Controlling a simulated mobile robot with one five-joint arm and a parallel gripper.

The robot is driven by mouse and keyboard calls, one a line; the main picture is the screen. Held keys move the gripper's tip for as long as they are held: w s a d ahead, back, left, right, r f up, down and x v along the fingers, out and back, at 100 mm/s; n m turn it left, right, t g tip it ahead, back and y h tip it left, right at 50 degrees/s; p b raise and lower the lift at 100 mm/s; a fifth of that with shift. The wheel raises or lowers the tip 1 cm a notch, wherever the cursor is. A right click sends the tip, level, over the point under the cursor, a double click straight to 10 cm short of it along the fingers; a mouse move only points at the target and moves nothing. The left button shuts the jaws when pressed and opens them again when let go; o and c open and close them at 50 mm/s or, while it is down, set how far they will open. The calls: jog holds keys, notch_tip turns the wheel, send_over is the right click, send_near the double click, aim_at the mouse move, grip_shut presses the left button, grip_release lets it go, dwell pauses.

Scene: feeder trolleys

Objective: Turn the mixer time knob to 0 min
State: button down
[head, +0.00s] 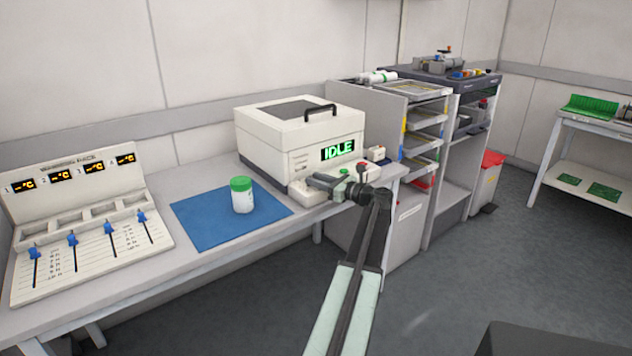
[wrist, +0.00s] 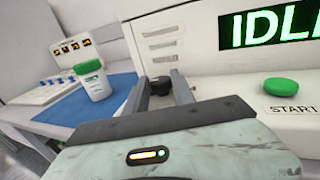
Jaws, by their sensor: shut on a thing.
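The mixer (head: 290,145) is a cream box with a black handle on top, and its green display reads IDLE. Its time knob (wrist: 161,84) is a small dark knob on the front, left of the green START button (wrist: 287,86) in the wrist view. My gripper (wrist: 160,90) is shut on the knob, one finger on each side of it. In the head view my gripper (head: 314,183) reaches the lower front of the mixer and hides the knob. The knob's pointer and scale cannot be read.
A white jar with a green lid (head: 241,196) stands on a blue mat (head: 205,228) left of the mixer. A panel with blue sliders (head: 90,215) is at the far left of the bench. A shelf rack (head: 380,110) stands to the right. The floor in front is clear.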

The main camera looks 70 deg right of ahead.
jog(key=shift+d+n+y, duration=0.25)
jog(key=shift+n+y, duration=0.45)
jog(key=shift+y, duration=0.4)
jog(key=shift+w+r+t+y, duration=0.1)
jog(key=shift+t+y, duration=0.2)
jog(key=c, duration=1.1)
grip_release()
jog(key=shift+o, duration=0.2)
jog(key=s, duration=0.7)
jog(key=shift+s+a, duration=0.35)
jog(key=shift+a, duration=0.1)
